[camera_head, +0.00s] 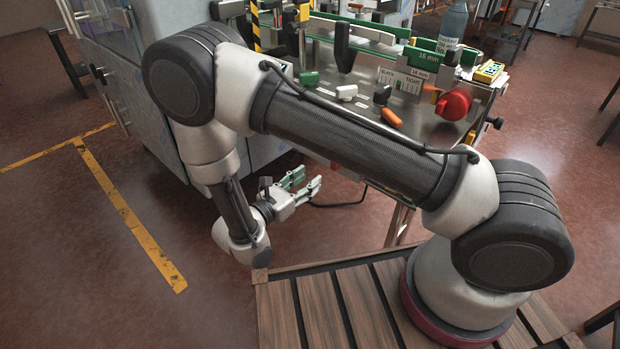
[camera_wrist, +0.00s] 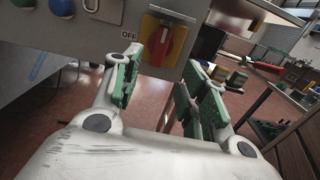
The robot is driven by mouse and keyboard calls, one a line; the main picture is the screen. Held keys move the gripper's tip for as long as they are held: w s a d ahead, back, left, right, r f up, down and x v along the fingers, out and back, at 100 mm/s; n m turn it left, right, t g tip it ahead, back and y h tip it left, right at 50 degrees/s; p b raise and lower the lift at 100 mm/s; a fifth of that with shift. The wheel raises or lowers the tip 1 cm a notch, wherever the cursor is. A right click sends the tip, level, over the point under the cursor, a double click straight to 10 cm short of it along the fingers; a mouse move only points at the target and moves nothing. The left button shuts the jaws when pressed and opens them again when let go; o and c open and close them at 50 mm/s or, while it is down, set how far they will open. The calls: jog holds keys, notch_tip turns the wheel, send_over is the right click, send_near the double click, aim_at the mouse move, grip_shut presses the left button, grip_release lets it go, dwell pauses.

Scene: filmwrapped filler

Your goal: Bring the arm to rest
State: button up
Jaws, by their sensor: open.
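My arm is folded, with its upper links raised across the middle of the head view. In the wrist view my gripper (camera_wrist: 160,95) also shows open and empty. A red rotary switch on a yellow plate (camera_wrist: 162,42), marked OFF, is on the panel beyond the fingers. I cannot tell how far the fingertips are from the panel.
The machine (camera_head: 270,140) stands close behind my arm. The wooden deck (camera_head: 318,310) lies below. Red floor (camera_head: 60,220) at left is clear.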

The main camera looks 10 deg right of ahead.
dwell(0.3)
jog(key=s+d+r+m+g, duration=0.4)
jog(key=s+d+m+g, duration=0.3)
jog(key=s+d+g, duration=0.15)
jog(key=s+d+r+m+y, duration=0.3)
jog(key=d+r+m+y, duration=0.2)
jog(key=r, duration=0.4)
jog(key=s+d+r+m+t+y, duration=0.1)
jog(key=s+d+r+m+y, duration=0.3)
jog(key=r+m, duration=0.3)
jog(key=s+d+r+m+t+y, duration=0.1)
jog(key=s+d+r+m+y, duration=0.3)
jog(key=r, duration=0.8)
jog(key=d+m+y, duration=0.1)
jog(key=d+m, duration=0.1)
jog(key=d, duration=0.1)
jog(key=shift+s+r+y, duration=0.15)
jog(key=shift+r+y, duration=0.15)
jog(key=shift+r, duration=0.05)
